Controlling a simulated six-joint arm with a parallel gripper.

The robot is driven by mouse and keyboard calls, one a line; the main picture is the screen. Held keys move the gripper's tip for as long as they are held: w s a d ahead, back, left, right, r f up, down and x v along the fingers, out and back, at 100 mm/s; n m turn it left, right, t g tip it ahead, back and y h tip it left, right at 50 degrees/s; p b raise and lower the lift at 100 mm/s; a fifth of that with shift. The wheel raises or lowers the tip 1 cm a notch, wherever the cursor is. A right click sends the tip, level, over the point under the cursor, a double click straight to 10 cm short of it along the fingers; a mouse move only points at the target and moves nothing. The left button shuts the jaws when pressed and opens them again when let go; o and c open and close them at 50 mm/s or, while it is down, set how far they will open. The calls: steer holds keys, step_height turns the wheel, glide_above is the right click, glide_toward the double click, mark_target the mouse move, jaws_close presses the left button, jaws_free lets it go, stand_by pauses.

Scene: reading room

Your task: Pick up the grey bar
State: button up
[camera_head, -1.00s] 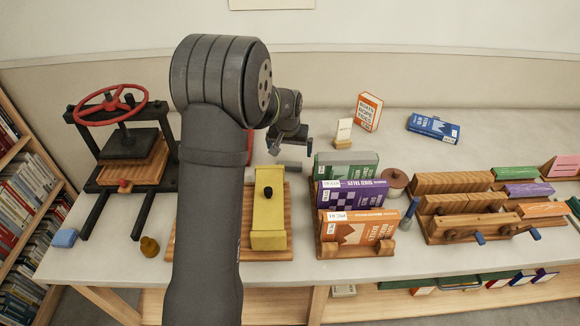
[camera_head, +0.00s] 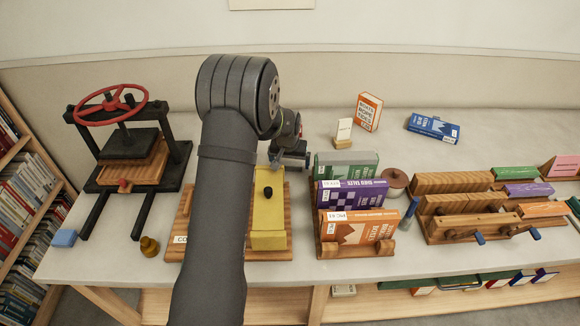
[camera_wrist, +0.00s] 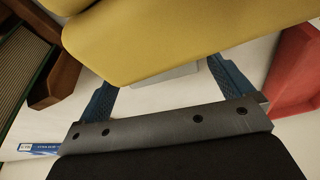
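The grey bar (camera_wrist: 168,75) shows in the wrist view as a pale grey strip between my fingers, partly covered by the yellow block (camera_wrist: 165,40). In the head view my gripper hides most or all of it. My gripper (camera_wrist: 165,85) is open, with its two blue fingers wide apart on either side of the strip. I cannot tell whether they touch it. In the head view my gripper (camera_head: 290,160) is low over the table, just behind the yellow block (camera_head: 268,218), which has a black knob and stands on a wooden board.
A wooden rack with books (camera_head: 355,225) stands close to the right of my gripper. A red object (camera_wrist: 297,75) is near the right finger in the wrist view. A black press (camera_head: 125,150) stands at left. The table behind my gripper is mostly clear.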

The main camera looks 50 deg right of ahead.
steer(key=c, duration=1.1)
steer(key=shift+r, duration=0.15)
